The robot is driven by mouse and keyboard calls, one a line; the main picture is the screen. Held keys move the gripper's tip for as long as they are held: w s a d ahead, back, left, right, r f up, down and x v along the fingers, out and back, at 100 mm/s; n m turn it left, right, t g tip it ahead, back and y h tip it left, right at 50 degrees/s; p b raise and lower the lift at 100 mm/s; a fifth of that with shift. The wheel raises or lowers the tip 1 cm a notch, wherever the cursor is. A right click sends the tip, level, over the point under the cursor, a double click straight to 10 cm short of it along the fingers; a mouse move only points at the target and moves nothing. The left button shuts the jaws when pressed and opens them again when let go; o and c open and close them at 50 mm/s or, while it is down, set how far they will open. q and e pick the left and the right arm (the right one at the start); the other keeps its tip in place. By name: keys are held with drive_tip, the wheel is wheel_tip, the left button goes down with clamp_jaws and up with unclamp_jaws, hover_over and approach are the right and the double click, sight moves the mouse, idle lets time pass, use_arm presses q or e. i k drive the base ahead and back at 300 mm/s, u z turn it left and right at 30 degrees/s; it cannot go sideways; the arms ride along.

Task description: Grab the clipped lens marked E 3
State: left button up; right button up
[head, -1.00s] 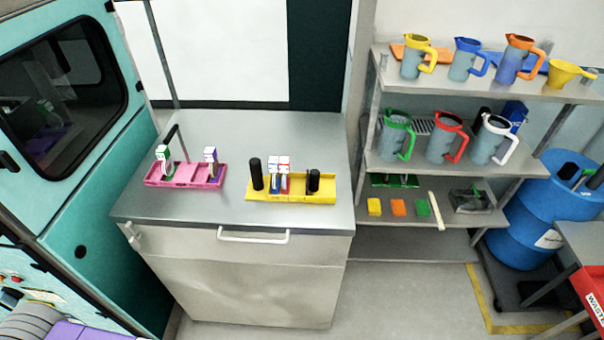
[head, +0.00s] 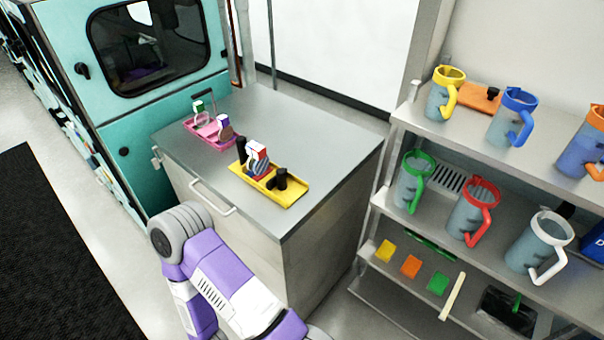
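Small upright clips with round lenses stand on two trays on a metal cabinet. A yellow tray (head: 299,188) holds red- and blue-marked clipped lenses (head: 258,162) close together, between black cylinders. A pink tray (head: 208,131) holds a green-marked clipped lens (head: 198,107) at its far end and a purple-marked clipped lens (head: 224,125) at its near end. The markings are too small to read, so I cannot tell which is E 3. My purple and white arm shows at the bottom, in front of the cabinet. Neither gripper is in view.
The steel cabinet top (head: 320,150) is clear around the trays, and its front has a white handle (head: 212,200). A shelf rack with several jugs (head: 473,211) stands close on the right. A teal machine (head: 160,100) is behind left. A black mat (head: 60,240) lies left.

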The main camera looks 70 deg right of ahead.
sight(260, 169)
drive_tip(key=k, duration=0.05)
drive_tip(key=z, duration=1.3)
